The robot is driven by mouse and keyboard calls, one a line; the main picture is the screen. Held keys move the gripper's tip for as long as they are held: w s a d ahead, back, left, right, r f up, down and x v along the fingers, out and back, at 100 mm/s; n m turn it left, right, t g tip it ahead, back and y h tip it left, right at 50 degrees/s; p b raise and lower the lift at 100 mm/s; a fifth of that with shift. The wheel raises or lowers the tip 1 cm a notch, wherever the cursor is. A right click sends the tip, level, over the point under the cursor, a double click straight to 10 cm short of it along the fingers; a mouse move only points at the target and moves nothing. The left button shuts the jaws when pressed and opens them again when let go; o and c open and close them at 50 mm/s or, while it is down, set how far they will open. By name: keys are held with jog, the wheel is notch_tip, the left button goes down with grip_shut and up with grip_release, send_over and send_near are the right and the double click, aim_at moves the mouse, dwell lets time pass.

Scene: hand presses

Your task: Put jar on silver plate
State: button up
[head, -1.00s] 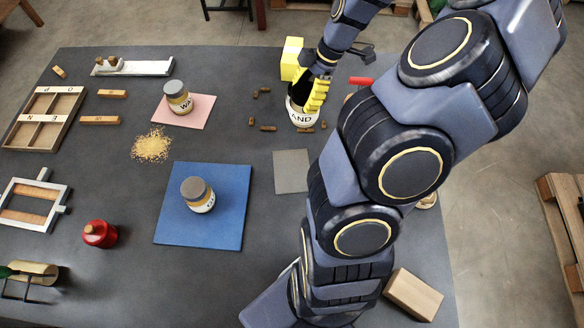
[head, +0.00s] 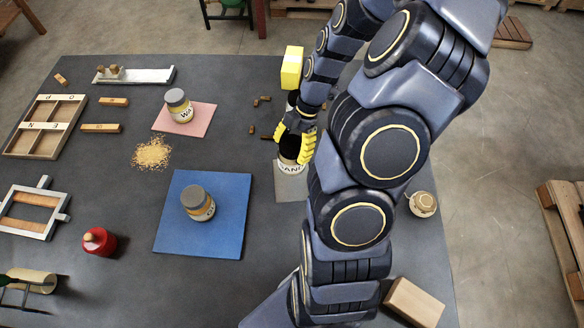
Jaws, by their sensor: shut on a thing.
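A dark-topped jar with a white lettered label (head: 291,167) is at the upper middle of the head view. My gripper (head: 293,145) has its yellow fingers shut on the jar's upper part. The silver plate (head: 291,194) is a flat grey square. The jar overlaps its far part in the picture; I cannot tell whether it touches the plate. My arm covers the area just to the right of the plate.
Another jar (head: 179,105) stands on a pink plate (head: 205,120). A further jar (head: 197,202) stands on a blue plate (head: 230,235). A yellow block (head: 292,67) stands behind my gripper. Small brown pieces (head: 264,99) lie nearby. A red container (head: 99,241) is at lower left.

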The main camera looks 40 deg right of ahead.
aim_at(292, 163)
notch_tip(292, 163, down, 6)
jog(key=shift+f, duration=0.25)
jog(key=o, duration=1.1)
jog(key=shift+f, duration=0.1)
